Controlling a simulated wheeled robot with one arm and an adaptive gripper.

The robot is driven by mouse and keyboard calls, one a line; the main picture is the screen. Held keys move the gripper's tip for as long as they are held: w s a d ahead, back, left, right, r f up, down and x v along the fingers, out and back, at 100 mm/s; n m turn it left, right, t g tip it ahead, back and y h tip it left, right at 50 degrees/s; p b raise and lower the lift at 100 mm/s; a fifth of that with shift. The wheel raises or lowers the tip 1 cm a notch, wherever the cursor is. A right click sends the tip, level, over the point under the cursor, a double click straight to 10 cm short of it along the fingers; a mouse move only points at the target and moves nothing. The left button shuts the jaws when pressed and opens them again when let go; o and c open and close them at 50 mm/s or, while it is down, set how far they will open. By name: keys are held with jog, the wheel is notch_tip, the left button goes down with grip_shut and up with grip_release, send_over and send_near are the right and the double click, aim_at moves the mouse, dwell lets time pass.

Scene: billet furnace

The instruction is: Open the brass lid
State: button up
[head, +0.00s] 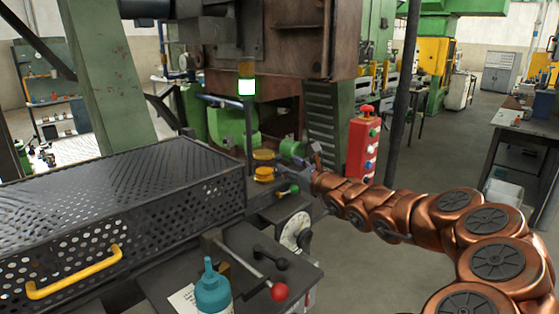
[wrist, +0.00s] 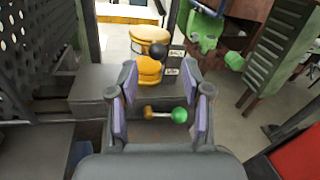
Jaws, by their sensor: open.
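The brass lid (head: 263,155) is a round yellow disc on top of a short brass pot (head: 264,174), beyond the perforated guard. In the wrist view the lid (wrist: 149,34) is ahead of my gripper, above the pot body (wrist: 147,72), with a black ball knob (wrist: 157,50) at its near side. I cannot tell whether the lid is fully seated. My gripper (head: 302,160) is to the right of the pot in the head view. In the wrist view my gripper (wrist: 161,82) is open, its fingers apart, short of the lid and not touching it.
A small lever with a green ball (wrist: 180,115) shows between my fingers, below them. A black perforated guard (head: 120,200) fills the left. A red button post (head: 363,145) stands behind my arm. A red-knobbed lever (head: 279,291) and blue bottle (head: 212,292) are at the front.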

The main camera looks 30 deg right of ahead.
aim_at(281, 160)
jog(key=w, duration=0.2)
jog(key=w+p, duration=0.1)
jog(key=w, duration=0.1)
jog(key=shift+a, duration=0.3)
jog(key=shift+w+p, duration=0.35)
jog(key=shift+w, duration=0.8)
grip_shut()
jog(key=shift+d, duration=0.1)
